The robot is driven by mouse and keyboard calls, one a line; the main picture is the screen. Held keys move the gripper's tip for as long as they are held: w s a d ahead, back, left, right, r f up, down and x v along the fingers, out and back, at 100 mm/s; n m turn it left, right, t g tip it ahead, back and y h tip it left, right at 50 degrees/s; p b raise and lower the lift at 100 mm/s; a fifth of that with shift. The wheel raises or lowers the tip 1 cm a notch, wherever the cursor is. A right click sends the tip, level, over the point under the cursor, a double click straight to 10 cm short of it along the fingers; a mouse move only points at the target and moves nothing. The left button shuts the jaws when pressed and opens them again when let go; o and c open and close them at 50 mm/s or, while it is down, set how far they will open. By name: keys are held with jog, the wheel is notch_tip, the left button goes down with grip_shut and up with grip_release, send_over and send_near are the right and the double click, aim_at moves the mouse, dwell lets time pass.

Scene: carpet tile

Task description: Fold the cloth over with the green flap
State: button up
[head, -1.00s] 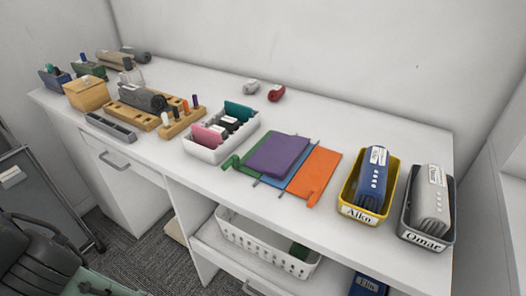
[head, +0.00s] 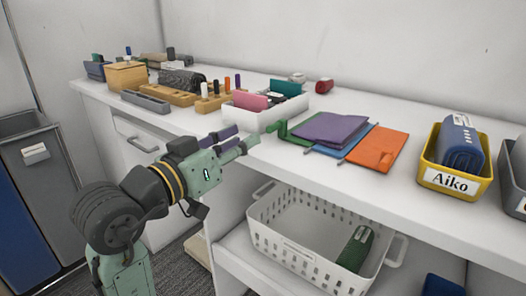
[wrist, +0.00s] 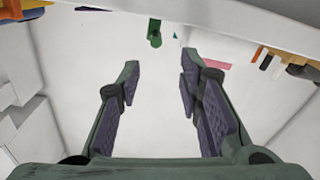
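The cloth lies flat on the white desk, with a purple panel (head: 330,128) on top and blue (head: 345,142) and orange (head: 378,150) parts showing at the right. Its green flap (head: 285,133) sticks out at the left, with a small tab at its end. The green tab also shows in the wrist view (wrist: 155,33), ahead of and between the fingers. My gripper (head: 241,138) is open and empty, near the desk's front edge, left of the green flap and apart from it. Both fingers show in the wrist view (wrist: 161,66).
A white tray (head: 262,117) with pink and teal items stands just behind my gripper. A yellow bin labelled Aiko (head: 440,180) stands right of the cloth. A white basket (head: 310,245) sits on the shelf below. Wooden holders (head: 215,102) are farther left.

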aim_at(278, 124)
jog(key=x, duration=0.7)
jog(key=p+x, duration=0.1)
jog(key=x, duration=0.3)
jog(key=shift+s+d+f, duration=0.2)
jog(key=shift+d+f, duration=0.05)
jog(key=shift+f, duration=0.15)
jog(key=shift+c, duration=0.5)
jog(key=c, duration=0.6)
grip_shut()
jog(key=shift+a, duration=0.15)
